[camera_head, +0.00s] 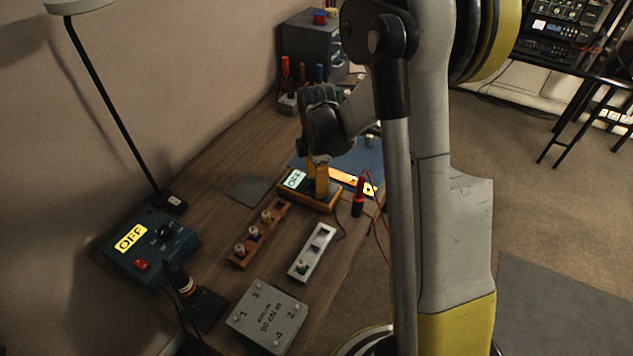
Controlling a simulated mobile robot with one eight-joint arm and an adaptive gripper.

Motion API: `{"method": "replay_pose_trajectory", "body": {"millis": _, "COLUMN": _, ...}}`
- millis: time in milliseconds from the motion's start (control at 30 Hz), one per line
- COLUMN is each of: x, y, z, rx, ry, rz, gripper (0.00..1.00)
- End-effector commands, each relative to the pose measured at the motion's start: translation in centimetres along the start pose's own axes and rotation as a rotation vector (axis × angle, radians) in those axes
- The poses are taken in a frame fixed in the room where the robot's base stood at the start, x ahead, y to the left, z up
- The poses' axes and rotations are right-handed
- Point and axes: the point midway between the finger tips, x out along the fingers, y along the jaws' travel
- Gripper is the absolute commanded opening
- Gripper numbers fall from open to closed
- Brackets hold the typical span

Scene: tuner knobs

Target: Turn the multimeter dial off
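The multimeter (326,204) is a yellow-edged dark device lying on the wooden bench, near the middle of the view. Its pale lit display (294,179) appears to read OFF. My gripper (318,197) comes down from above, with its dark body over the meter and yellowish fingers pointing down onto the meter's face, right of the display. The fingers cover the dial, so I cannot see its pointer. I cannot tell whether the fingertips are shut on the dial or only around it.
A blue box (185,243) with a yellow OFF display stands at the left. A wooden knob strip (243,257), a pale switch strip (305,265) and a grey numbered block (243,317) lie in front. A red-black probe (358,205) with a red lead stands right of the meter.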

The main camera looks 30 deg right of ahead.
Motion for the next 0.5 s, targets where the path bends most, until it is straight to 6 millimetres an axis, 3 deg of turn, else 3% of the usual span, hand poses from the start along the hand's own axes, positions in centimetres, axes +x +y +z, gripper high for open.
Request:
{"method": "replay_pose_trajectory", "body": {"millis": 167, "x": -1.5, "y": 0.0, "z": 0.0, "rx": 0.000, "ry": 0.000, "rz": 0.000, "gripper": 0.50}}
{"method": "replay_pose_trajectory", "body": {"millis": 500, "x": -8.8, "y": 0.0, "z": 0.0, "rx": 0.000, "ry": 0.000, "rz": 0.000, "gripper": 0.50}}
